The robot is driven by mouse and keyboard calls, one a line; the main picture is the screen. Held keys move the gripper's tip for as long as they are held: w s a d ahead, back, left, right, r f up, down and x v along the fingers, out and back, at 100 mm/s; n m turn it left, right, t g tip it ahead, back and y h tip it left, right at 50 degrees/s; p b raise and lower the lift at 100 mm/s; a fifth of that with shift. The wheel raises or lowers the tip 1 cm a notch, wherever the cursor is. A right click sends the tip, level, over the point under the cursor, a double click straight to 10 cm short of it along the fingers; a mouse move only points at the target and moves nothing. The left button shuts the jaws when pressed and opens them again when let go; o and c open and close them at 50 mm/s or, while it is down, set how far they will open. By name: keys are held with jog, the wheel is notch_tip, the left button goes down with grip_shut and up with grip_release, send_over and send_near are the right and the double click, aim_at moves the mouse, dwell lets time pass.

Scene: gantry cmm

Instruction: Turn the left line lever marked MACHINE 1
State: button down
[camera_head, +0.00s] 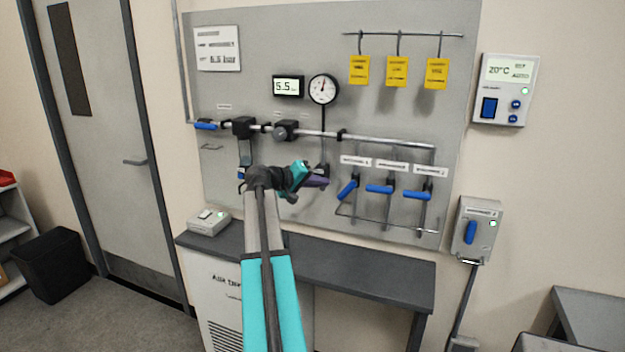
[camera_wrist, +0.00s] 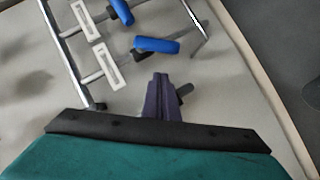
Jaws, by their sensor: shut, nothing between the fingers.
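Three blue-handled levers sit in a row under white labels on the grey panel. The left lever (camera_head: 347,190) slants from lower left to upper right. The middle lever (camera_head: 379,189) and right lever (camera_head: 417,194) lie about level. The label lettering is too small to read. My gripper (camera_head: 325,182), with purple fingers, is just left of the left lever, apart from it in the picture. In the wrist view my fingers (camera_wrist: 161,78) are together and empty, and a blue handle (camera_wrist: 157,45) lies just beyond their tips. A second handle (camera_wrist: 121,10) is farther off.
A horizontal pipe (camera_head: 385,141) runs above the levers, and a thin rail (camera_head: 385,224) passes below them. A round gauge (camera_head: 323,89) and yellow tags (camera_head: 397,71) are higher up. A dark bench top (camera_head: 370,275) juts out below the panel. A switch box (camera_head: 477,232) is at right.

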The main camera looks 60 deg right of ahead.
aim_at(347, 190)
jog(key=s+d+f+p, duration=0.1)
jog(key=s+d+f, duration=0.1)
jog(key=s, duration=0.1)
jog(key=shift+s+f+p, duration=0.3)
jog(key=shift+f+p, duration=0.05)
jog(key=shift+s, duration=0.15)
